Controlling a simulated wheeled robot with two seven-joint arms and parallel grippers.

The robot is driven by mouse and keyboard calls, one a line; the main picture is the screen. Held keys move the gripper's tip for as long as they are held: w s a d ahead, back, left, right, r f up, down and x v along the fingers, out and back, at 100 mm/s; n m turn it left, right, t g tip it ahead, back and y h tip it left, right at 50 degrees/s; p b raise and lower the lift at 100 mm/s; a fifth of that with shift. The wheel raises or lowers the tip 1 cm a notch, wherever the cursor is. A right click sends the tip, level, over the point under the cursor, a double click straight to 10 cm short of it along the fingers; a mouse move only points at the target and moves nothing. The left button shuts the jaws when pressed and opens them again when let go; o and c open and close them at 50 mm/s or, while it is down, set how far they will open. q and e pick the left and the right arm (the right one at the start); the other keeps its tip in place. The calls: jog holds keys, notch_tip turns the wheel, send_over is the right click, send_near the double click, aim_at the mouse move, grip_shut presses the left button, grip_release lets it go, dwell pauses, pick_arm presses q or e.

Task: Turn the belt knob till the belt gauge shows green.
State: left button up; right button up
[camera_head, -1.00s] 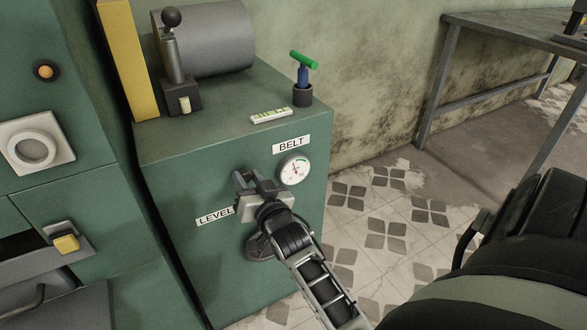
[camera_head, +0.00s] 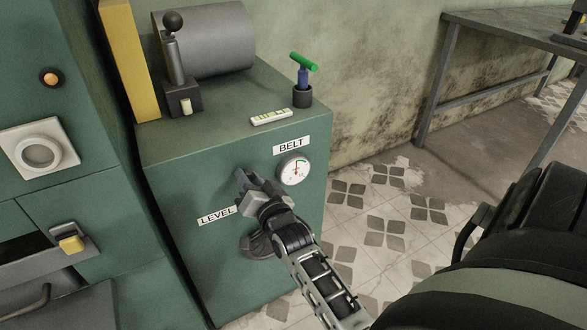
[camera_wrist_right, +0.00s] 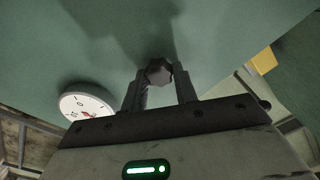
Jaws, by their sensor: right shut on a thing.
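The belt gauge (camera_head: 294,170) is a round white dial under the BELT label (camera_head: 291,145) on the green cabinet front. Its red needle points roughly upward; a green arc shows at the upper right of the dial. Whether the needle is inside the green is too small to tell. My right gripper (camera_head: 246,184) is at the cabinet front, left of the gauge. In the right wrist view its fingers are shut on the dark belt knob (camera_wrist_right: 158,72), with the gauge (camera_wrist_right: 86,104) to the left. The head view hides the knob behind the gripper. My left gripper is out of view.
A dark round fitting (camera_head: 258,246) sits below the LEVEL label (camera_head: 216,214), partly behind my arm. A metal table (camera_head: 500,30) stands at upper right.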

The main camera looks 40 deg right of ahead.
jog(key=m, duration=0.3)
jog(key=shift+f+m+p, duration=0.15)
jog(key=shift+m+p, duration=0.15)
jog(key=shift+p, duration=0.1)
jog(key=shift+a, duration=0.1)
jog(key=shift+f+m, duration=0.1)
jog(key=shift+m, duration=0.9)
jog(key=shift+s, duration=0.1)
jog(key=o, duration=0.7)
jog(key=shift+f, duration=0.1)
jog(key=shift+c, duration=0.2)
